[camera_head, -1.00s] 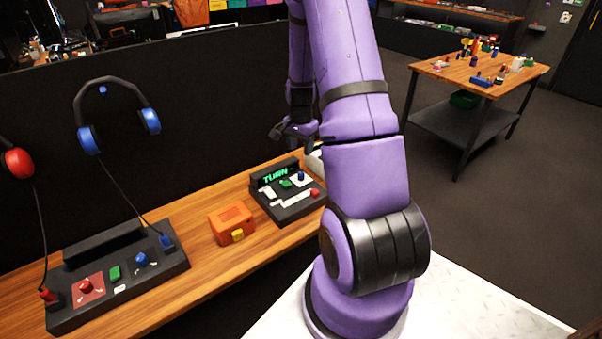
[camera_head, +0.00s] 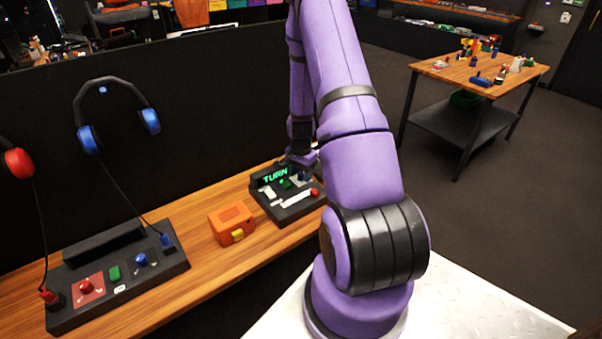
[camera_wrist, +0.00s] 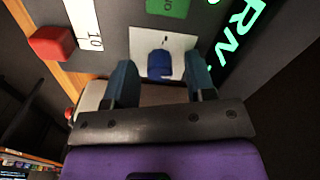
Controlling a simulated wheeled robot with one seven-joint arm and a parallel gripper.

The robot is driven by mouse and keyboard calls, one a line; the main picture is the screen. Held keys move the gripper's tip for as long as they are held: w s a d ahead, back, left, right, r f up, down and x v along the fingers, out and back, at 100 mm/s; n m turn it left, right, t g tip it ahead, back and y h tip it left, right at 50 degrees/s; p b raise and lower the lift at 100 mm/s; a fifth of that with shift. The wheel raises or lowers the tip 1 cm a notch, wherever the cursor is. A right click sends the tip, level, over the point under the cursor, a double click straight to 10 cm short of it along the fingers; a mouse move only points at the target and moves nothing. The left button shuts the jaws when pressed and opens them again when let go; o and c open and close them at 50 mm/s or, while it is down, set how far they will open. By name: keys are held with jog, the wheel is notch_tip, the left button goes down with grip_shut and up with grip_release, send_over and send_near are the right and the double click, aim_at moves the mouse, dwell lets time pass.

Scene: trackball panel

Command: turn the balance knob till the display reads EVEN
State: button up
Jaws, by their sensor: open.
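The dark panel (camera_head: 285,212) stands on the wooden bench, and its display (camera_head: 275,175) reads TURN in green letters. The display's letters (camera_wrist: 240,35) also show at the right of the wrist view. A blue knob (camera_wrist: 160,65) sits on a white plate (camera_wrist: 140,44) in the wrist view. I cannot read a label that would tell whether it is the balance knob. My gripper (camera_wrist: 162,82) is open, with one finger on each side of the blue knob and a gap to both. In the head view my gripper (camera_head: 302,160) is over the panel's far right part.
A green button (camera_wrist: 168,6), a red knob (camera_wrist: 52,43) and a white slider strip (camera_wrist: 84,24) are near the blue knob. An orange box (camera_head: 231,223) stands left of the panel. A second panel (camera_head: 120,285) with headphones is further left. A dark partition rises behind the bench.

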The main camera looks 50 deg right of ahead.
aim_at(301, 173)
jog(key=c, duration=0.9)
jog(key=shift+n, duration=1.8)
jog(key=o, duration=0.9)
jog(key=shift+r, duration=0.1)
notch_tip(301, 173, up, 11)
jog(key=shift+f, duration=0.2)
